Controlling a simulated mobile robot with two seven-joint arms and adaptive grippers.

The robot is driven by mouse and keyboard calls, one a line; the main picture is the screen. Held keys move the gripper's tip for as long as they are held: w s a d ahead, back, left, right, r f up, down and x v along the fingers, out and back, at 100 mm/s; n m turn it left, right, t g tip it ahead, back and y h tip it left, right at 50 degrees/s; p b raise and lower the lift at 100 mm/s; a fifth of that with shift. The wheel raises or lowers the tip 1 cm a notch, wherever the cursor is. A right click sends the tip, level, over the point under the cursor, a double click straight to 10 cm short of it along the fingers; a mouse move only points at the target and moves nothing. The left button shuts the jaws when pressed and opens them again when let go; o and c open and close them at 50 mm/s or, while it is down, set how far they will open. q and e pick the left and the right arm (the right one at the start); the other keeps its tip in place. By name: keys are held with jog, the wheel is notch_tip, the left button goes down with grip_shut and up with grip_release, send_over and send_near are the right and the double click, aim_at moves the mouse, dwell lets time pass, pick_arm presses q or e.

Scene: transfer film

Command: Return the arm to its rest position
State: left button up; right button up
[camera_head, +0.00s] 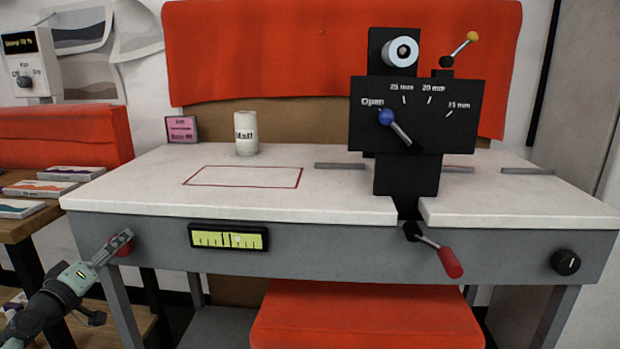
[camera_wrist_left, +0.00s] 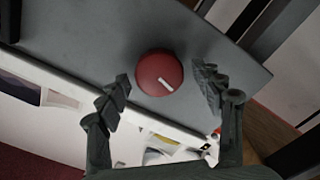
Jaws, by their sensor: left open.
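My left gripper (camera_head: 119,243) is at the lower left in the head view, in front of the left end of the table's grey front panel. It is at a red round knob (camera_head: 124,248), which it partly hides there. In the left wrist view the red knob (camera_wrist_left: 160,73) has a white mark and shows between the two open fingers of the gripper (camera_wrist_left: 168,88). I see gaps between the knob and both fingers, and nothing is held. My right gripper is in neither view.
The white-topped table (camera_head: 130,185) carries a black device (camera_head: 412,115) with a blue-knobbed lever and a white cup (camera_head: 246,133). A red-handled lever (camera_head: 450,262) sticks out from the front. A side table (camera_head: 22,228) with flat boxes stands at left. A red seat (camera_head: 365,315) is in front.

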pick_arm(q)
jog(key=s+m, duration=0.6)
jog(key=s+d+f+m+g, duration=0.2)
jog(key=s+d+f+g, duration=0.3)
jog(key=f, duration=0.7)
jog(key=s+d+f+m+g, duration=0.15)
jog(key=s+d+f, duration=0.4)
jog(key=f, duration=0.55)
jog(key=s+d+f+g+y, duration=0.1)
jog(key=s+d+f+g, duration=0.2)
jog(key=s+f, duration=0.4)
jog(key=s+d+f+g+y, duration=0.2)
jog(key=s+f+g, duration=0.3)
jog(key=s, duration=0.9)
notch_tip(320, 180, down, 3)
jog(key=shift+d+r+b, duration=0.1)
jog(key=shift+d+b, duration=0.25)
jog(key=shift+d, duration=0.1)
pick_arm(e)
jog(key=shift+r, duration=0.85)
pick_arm(q)
jog(key=shift+d, duration=0.1)
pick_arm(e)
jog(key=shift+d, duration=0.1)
